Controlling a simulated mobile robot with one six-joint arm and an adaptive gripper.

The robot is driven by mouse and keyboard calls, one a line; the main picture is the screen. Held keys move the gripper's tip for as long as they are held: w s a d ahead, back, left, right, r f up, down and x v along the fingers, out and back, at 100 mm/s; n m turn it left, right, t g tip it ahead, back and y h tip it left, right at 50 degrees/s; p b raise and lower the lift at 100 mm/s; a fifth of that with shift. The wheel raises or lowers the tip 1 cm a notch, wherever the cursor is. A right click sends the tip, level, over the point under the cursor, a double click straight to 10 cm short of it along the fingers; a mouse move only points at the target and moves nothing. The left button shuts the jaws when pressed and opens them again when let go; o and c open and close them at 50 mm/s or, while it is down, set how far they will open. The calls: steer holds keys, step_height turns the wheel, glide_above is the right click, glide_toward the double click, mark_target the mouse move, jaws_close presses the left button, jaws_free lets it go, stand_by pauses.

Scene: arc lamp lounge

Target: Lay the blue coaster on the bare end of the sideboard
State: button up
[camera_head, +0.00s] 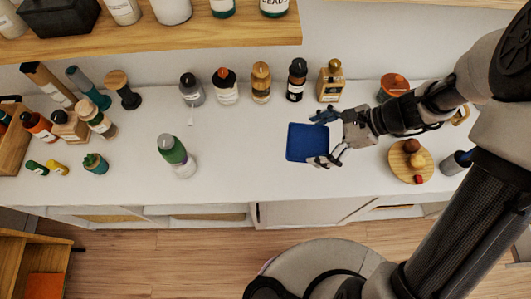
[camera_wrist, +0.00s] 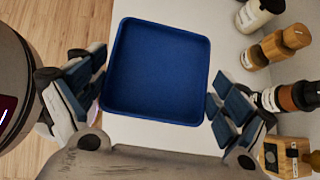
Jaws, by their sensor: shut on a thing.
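The blue coaster (camera_head: 305,143) is a square with a raised rim, at or over the white top of the sideboard (camera_head: 245,170), right of the middle. I cannot tell whether it touches the top. My gripper (camera_head: 327,141) reaches in from the right and is shut on it, one finger at each of two opposite sides. In the wrist view the coaster (camera_wrist: 157,68) lies face-on between the fingers of my gripper (camera_wrist: 157,85), looking level. The sideboard top (camera_wrist: 145,130) shows below it.
A row of bottles (camera_head: 261,82) stands along the back. Several bottles crowd the left end. A round wooden board (camera_head: 400,170) with small items lies right. A shelf (camera_head: 150,38) overhangs the back left.

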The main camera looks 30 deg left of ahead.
mark_target(300, 124)
steer(key=w+a+m, duration=0.1)
steer(key=w+a+r+m+t, duration=0.1)
steer(key=w+a+r+t, duration=0.1)
steer(key=shift+w+m+y, duration=0.3)
steer(key=shift+m, duration=0.1)
step_height(300, 124, down, 20)
steer(key=b, duration=0.7)
steer(key=shift+f, duration=0.25)
steer(key=o, duration=0.7)
steer(key=shift+r, duration=0.1)
steer(key=shift+o, duration=0.2)
steer(key=shift+d+r, duration=0.1)
steer(key=shift+r, duration=0.2)
steer(key=p+v, duration=0.4)
steer(key=v, duration=0.7)
steer(key=shift+d+r, duration=0.25)
steer(key=shift+d, duration=0.1)
